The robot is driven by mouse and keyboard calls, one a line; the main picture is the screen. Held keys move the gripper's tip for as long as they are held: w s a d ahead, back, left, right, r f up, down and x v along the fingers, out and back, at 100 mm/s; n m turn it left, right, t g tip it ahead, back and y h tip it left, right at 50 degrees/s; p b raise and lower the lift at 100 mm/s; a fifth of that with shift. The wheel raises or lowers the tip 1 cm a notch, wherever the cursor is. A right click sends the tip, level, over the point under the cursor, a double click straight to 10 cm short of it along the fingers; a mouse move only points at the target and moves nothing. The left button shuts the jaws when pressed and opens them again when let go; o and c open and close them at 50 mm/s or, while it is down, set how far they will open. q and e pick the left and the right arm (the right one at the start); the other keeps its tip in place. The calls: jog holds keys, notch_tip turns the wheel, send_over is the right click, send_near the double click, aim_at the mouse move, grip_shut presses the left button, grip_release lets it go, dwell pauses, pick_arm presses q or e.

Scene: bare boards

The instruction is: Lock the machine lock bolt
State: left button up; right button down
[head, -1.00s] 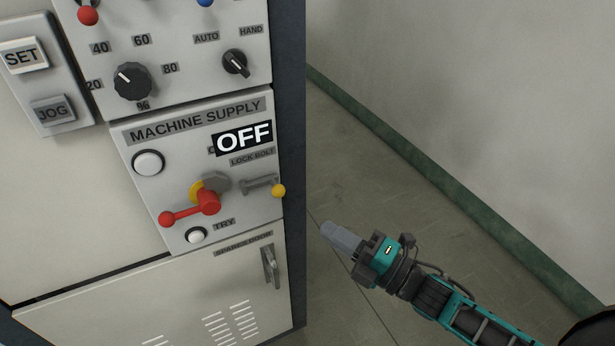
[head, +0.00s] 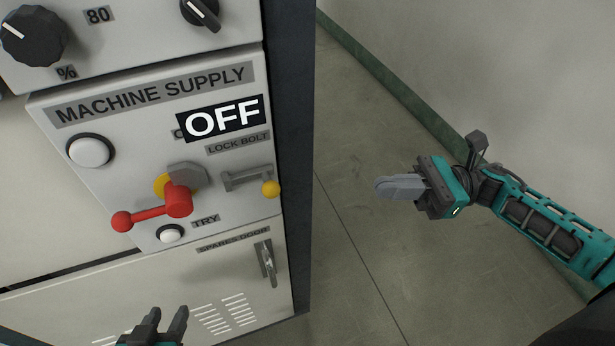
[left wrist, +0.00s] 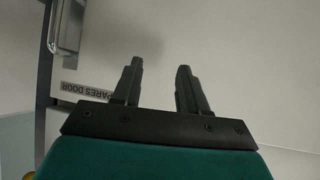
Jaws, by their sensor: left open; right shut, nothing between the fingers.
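The lock bolt (head: 247,180) is a grey bar with a yellow ball knob (head: 271,188) at its right end, under the LOCK BOLT label on the machine supply panel (head: 105,190). The red supply handle (head: 155,212) points left, and a sign (head: 221,119) above reads OFF. My left gripper (head: 168,318) is open and empty at the bottom of the head view, below and left of the bolt. Its fingers (left wrist: 158,88) are apart in the left wrist view, before the spares door. My right gripper (head: 388,189) is shut and empty over the floor, right of the cabinet.
A white button (head: 91,151) and a TRY button (head: 170,234) sit near the red handle. The spares door latch (head: 266,263) sticks out below the bolt. The floor (head: 350,270) right of the cabinet is clear up to the wall (head: 500,60).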

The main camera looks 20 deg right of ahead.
jog(key=shift+a, duration=0.1)
pick_arm(q)
jog(key=p, duration=0.1)
jog(key=a+r+p, duration=0.1)
jog(key=shift+s+a+r+p, duration=0.15)
jog(key=shift+s+p, duration=0.1)
jog(key=shift+p, duration=0.15)
pick_arm(e)
jog(key=x, duration=1.3)
jog(key=shift+a, duration=0.4)
jog(key=shift+a+r, duration=0.1)
jog(key=a, duration=0.4)
jog(key=shift+b, duration=0.4)
jog(key=shift+a, duration=0.15)
pick_arm(q)
jog(key=shift+d+f, duration=0.2)
jog(key=shift+d, duration=0.1)
